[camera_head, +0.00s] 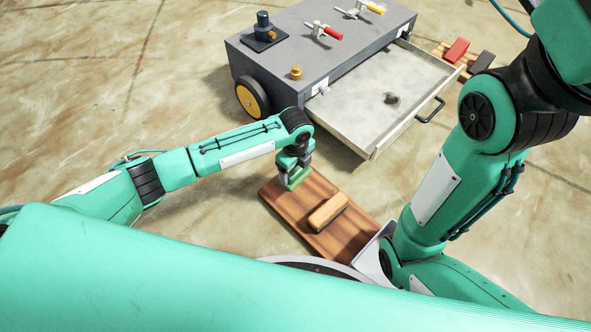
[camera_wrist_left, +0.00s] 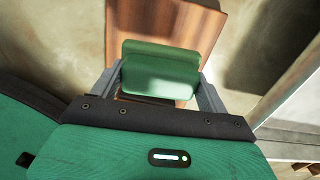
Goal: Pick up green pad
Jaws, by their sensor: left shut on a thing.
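The green pad (camera_head: 297,180) is between the fingers of my left gripper (camera_head: 293,172), at the far-left end of the brown wooden board (camera_head: 327,241). In the left wrist view the green pad (camera_wrist_left: 160,68) fills the space between the two grey fingers of the left gripper (camera_wrist_left: 159,88), which is shut on it. The board (camera_wrist_left: 185,22) lies beneath. I cannot tell whether the pad still touches the board. My right gripper is not in view; only the right arm shows.
A tan block (camera_head: 328,211) lies on the board, right of the pad. Behind stands a grey wheeled cart (camera_head: 300,62) with an open drawer (camera_head: 365,120) and clamps on top. Red (camera_head: 456,50) and dark (camera_head: 481,63) blocks lie beyond the drawer. Bare floor surrounds them.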

